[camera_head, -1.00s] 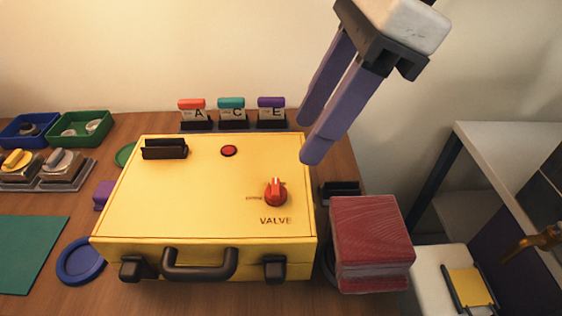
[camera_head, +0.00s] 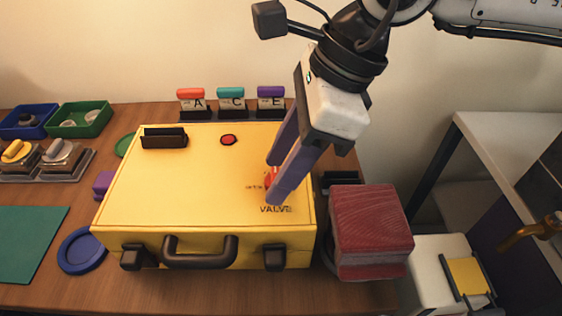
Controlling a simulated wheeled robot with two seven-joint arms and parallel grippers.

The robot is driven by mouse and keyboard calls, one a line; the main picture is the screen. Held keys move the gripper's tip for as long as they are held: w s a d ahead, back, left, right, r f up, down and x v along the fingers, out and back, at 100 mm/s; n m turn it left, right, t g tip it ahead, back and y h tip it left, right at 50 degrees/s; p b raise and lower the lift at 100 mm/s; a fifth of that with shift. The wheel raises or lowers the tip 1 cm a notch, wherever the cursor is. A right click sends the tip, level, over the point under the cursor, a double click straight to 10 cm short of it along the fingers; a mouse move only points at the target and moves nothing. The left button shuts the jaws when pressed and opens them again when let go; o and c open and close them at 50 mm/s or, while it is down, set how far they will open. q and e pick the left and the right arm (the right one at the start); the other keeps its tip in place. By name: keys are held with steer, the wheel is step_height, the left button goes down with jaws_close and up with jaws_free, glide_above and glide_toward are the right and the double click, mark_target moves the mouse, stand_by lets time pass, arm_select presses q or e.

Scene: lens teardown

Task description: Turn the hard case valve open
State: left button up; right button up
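The yellow hard case (camera_head: 185,190) lies flat and closed on the table, its handle toward me. Its red valve knob (camera_head: 268,180) is on the right of the lid, above the printed word VALVE, and is mostly hidden by my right gripper. My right gripper (camera_head: 273,179) reaches down from the upper right, its two purple fingers apart, one behind the knob and one in front. I cannot tell whether they touch it. The knob's pointer is hidden. My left gripper is not in view.
A red block (camera_head: 370,220) stands close to the case's right side. Labelled holders A, C and E (camera_head: 231,103) stand behind the case. A dark slotted holder (camera_head: 164,138) and a red button (camera_head: 228,140) are on the lid. A blue round dish (camera_head: 82,251) is at left.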

steer(key=c, duration=0.9)
steer(key=shift+c, duration=0.2)
steer(key=shift+n, duration=0.3)
steer(key=n+g, duration=0.1)
steer(key=n, duration=0.2)
steer(key=shift+w+a+n+g, duration=0.1)
steer(key=shift+w+n+g, duration=0.05)
steer(key=shift+n+g, duration=0.2)
steer(key=n, duration=0.2)
steer(key=n+g+h, duration=0.1)
steer(key=n, duration=0.1)
steer(key=shift+w+a+n+g, duration=0.1)
steer(key=shift+w+n+g, duration=0.05)
steer(key=shift+n+g, duration=0.1)
steer(key=n+h, duration=0.1)
steer(key=n, duration=0.1)
steer(key=n+g+h, duration=0.1)
steer(key=n, duration=0.2)
steer(key=shift+w+a, duration=0.1)
steer(key=shift+a, duration=0.05)
steer(key=n+h, duration=0.1)
steer(key=n, duration=0.2)
steer(key=shift+a+n, duration=0.1)
steer(key=shift+n, duration=0.5)
